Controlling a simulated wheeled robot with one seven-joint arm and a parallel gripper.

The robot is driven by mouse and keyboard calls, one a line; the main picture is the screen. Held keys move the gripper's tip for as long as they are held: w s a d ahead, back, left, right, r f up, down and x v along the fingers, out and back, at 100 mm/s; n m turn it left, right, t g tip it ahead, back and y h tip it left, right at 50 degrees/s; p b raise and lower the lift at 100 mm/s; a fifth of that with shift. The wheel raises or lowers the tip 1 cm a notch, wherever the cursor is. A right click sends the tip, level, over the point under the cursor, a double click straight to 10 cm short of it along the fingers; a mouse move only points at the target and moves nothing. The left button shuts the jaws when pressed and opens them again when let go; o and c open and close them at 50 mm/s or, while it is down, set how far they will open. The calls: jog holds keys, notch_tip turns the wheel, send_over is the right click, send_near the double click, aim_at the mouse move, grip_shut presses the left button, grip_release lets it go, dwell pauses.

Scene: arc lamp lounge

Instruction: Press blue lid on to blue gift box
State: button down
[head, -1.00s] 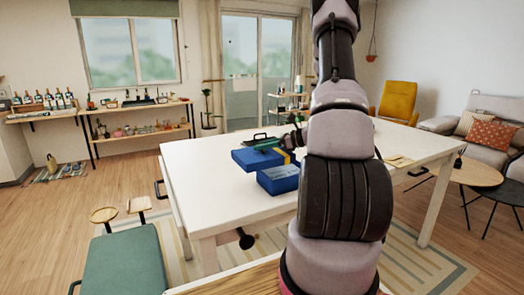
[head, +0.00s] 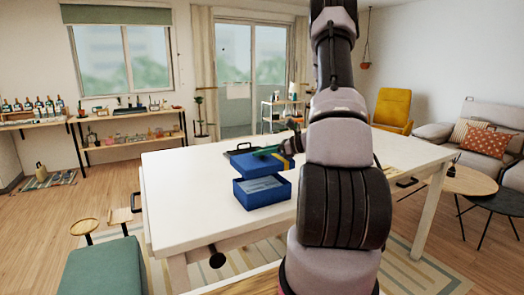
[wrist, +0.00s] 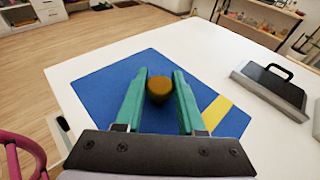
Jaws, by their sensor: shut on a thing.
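The blue lid (head: 252,164) with a yellow stripe is held in the air above the blue gift box (head: 262,192). The box stands open on the white table, and a pale inside shows under the lid in the head view. The lid sits a little left of and behind the box there, apart from it. My gripper (wrist: 159,90) is shut on the lid's round brown knob (wrist: 160,89), with a green finger on each side. In the wrist view the lid (wrist: 88,93) hides the box completely.
The white table (head: 190,205) is mostly clear around the box. A dark-handled grey tool (wrist: 268,88) lies on the table beyond the lid. A green bench (head: 104,268) stands at the front left, with shelves (head: 128,135) by the wall.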

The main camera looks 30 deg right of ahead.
aim_at(288, 169)
jog(key=shift+a+f, duration=0.1)
jog(key=shift+f, duration=2.35)
jog(key=shift+f, duration=2.05)
jog(key=shift+c, duration=2.2)
grip_release()
jog(key=v, duration=1.1)
jog(key=shift+w, duration=0.1)
